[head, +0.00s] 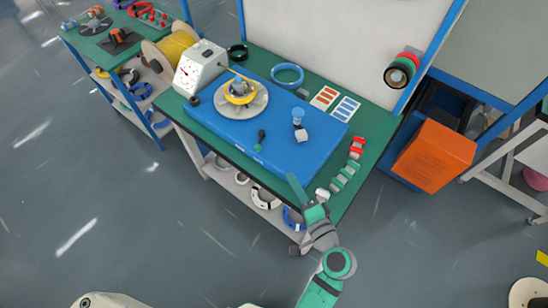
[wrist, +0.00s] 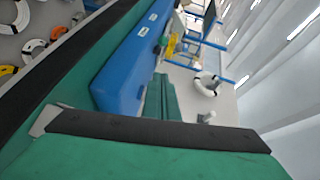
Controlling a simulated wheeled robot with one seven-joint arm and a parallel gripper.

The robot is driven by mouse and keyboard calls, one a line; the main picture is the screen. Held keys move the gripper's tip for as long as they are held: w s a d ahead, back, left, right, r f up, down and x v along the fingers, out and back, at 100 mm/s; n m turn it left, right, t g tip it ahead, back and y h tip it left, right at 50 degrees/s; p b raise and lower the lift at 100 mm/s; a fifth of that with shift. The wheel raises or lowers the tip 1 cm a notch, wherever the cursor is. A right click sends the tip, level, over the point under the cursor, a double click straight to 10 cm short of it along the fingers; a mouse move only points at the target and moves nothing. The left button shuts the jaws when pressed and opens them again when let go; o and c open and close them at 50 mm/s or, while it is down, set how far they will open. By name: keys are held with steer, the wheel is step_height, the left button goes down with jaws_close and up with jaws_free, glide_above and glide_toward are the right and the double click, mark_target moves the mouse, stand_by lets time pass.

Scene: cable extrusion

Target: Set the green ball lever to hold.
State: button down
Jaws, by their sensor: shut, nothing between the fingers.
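The green ball lever (head: 257,147) is small and stands near the front edge of the blue machine bed (head: 225,118) in the head view. Its green ball is toward the front edge, and a dark knob (head: 262,133) lies just behind it. Any position marking is too small to read. My gripper (head: 293,180) is at the bed's front right corner, apart from the lever and to its right. Its fingers are together and empty, and they show in the wrist view (wrist: 160,95) beside the bed's blue side (wrist: 125,65).
A round plate with a yellow ring (head: 240,98) and a small blue-topped post (head: 298,117) stand on the bed. A white gauge box (head: 199,66) and a yellow spool (head: 176,48) are at the left. Red and green blocks (head: 345,177) line the right table edge. An orange bin (head: 435,157) stands further right.

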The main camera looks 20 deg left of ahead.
mark_target(268, 161)
steer(key=x, duration=1)
steer(key=shift+w, duration=0.1)
steer(key=shift+a+f, duration=0.2)
steer(key=shift+a, duration=1.05)
steer(key=shift+a+f, duration=0.15)
steer(key=shift+a, duration=0.55)
